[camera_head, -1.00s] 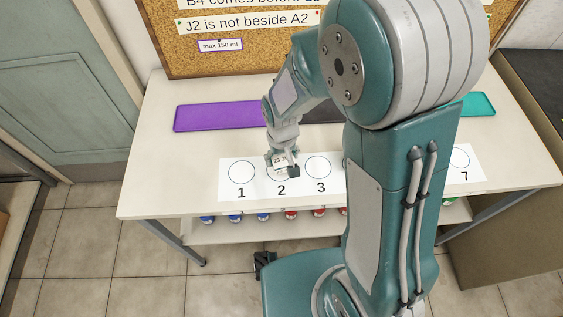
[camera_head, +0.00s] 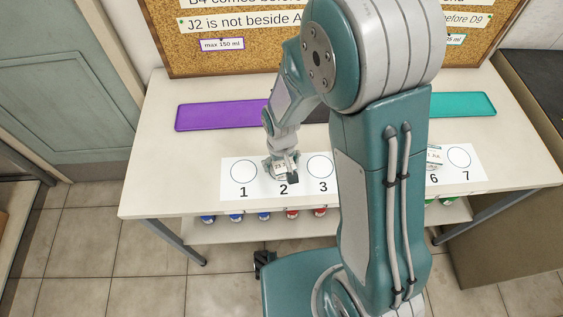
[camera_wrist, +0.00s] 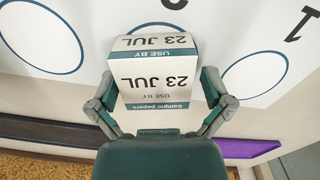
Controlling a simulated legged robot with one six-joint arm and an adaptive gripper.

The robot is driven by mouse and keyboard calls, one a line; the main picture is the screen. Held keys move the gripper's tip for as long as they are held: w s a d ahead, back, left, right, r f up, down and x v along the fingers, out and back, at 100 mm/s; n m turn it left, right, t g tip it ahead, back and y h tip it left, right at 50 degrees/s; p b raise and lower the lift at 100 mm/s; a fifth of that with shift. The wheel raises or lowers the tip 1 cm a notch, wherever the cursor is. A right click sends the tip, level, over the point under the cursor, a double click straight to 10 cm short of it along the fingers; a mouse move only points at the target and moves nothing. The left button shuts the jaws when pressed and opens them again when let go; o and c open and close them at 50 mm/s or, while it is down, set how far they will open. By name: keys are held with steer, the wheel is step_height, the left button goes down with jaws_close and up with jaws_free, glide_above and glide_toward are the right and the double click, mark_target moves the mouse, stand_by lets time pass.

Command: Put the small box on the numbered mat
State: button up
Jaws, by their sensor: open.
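The small white box with teal bands (camera_wrist: 158,75) reads "23 JUL", "USE BY" in the wrist view. It rests on the numbered mat (camera_head: 262,189) at place 2, covering that circle. In the head view the box (camera_head: 281,173) is partly hidden by my gripper (camera_head: 282,168). In the wrist view my gripper (camera_wrist: 163,100) is open, with one finger on each side of the box. Whether the fingers touch it is hard to tell. Circles 1 and 3 on the mat are empty.
A similar white box (camera_head: 435,156) stands at place 6, partly behind my arm. Circle 7 is empty. A purple tray (camera_head: 220,115) and a teal tray (camera_head: 463,104) lie further back. Several coloured-capped bottles stand on the shelf below. A corkboard (camera_head: 200,62) stands behind.

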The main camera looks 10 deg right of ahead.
mark_target(281, 162)
steer(key=shift+r, duration=0.1)
step_height(281, 162, up, 12)
steer(key=s+d+r+m+t, duration=0.1)
steer(key=s+d+r+t, duration=0.1)
steer(key=s+d+r, duration=0.3)
steer(key=s+d+r+m+t, duration=0.1)
steer(key=s+d+r+t, duration=0.2)
steer(key=s+d+r, duration=0.3)
step_height(281, 162, up, 5)
steer(key=shift+s+m+t, duration=0.3)
steer(key=shift+s, duration=0.55)
